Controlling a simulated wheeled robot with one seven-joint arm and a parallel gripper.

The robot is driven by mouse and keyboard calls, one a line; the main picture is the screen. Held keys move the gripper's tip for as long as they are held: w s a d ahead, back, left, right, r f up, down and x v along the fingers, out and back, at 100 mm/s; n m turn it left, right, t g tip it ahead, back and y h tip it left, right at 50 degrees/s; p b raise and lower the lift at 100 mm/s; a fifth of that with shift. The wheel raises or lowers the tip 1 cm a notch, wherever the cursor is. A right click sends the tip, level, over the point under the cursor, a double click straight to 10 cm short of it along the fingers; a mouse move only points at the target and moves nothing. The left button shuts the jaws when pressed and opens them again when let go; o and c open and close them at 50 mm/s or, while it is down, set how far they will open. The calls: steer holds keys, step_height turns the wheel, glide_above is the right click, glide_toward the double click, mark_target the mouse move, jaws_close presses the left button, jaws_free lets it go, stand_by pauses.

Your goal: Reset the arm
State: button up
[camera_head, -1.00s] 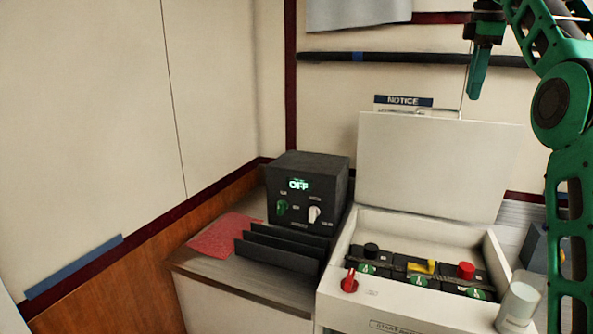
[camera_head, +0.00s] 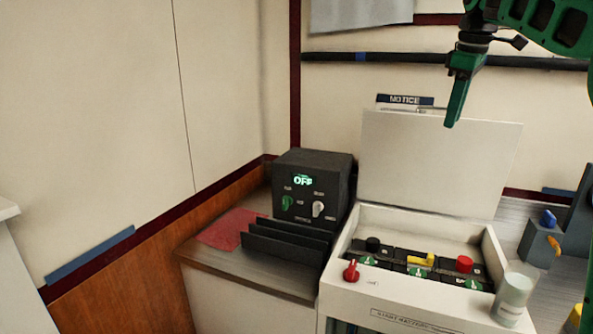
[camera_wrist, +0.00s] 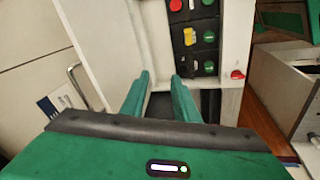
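My green gripper (camera_head: 455,112) hangs at the upper right in the head view, in front of the raised lid of the breaker box and above its rows. In the wrist view my gripper (camera_wrist: 160,82) shows two green fingers spread apart with nothing between them. The breaker box (camera_head: 340,292) is a white case with its lid (camera_head: 435,165) open. Inside are dark breaker modules with a black knob (camera_head: 373,244), a yellow switch (camera_head: 428,259), a red button (camera_head: 464,264) and green dials. A red rotary knob (camera_head: 351,271) sits at its front left corner.
A dark control unit (camera_head: 312,190) reading OFF stands left of the box, behind a black slotted rack (camera_head: 285,245) and a red cloth (camera_head: 228,228). A white cylinder (camera_head: 513,298) stands at the box's front right. A grey-blue device (camera_head: 545,245) is at the right.

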steer(key=s+a+f+m+t, duration=0.1)
steer(key=s+a+f+m, duration=0.2)
steer(key=s+f, duration=0.65)
steer(key=s+a+f+m, duration=0.2)
steer(key=s+f+m, duration=0.2)
steer(key=s+f, duration=0.55)
steer(key=s+a+f+m+t, duration=0.1)
steer(key=s+a+f+m, duration=0.2)
steer(key=s+f, duration=0.6)
steer(key=s+d+f+m+g, duration=0.1)
steer(key=s+d+m+g, duration=0.1)
steer(key=s+d, duration=0.3)
steer(key=s+d+f+m+g, duration=0.2)
steer(key=s+d+m+g, duration=0.1)
steer(key=s, duration=0.6)
steer(key=d+m, duration=0.1)
steer(key=d, duration=0.1)
steer(key=shift+d+f, duration=0.3)
steer(key=shift+d, duration=0.1)
steer(key=shift+w+f, duration=0.25)
steer(key=shift+w, duration=0.3)
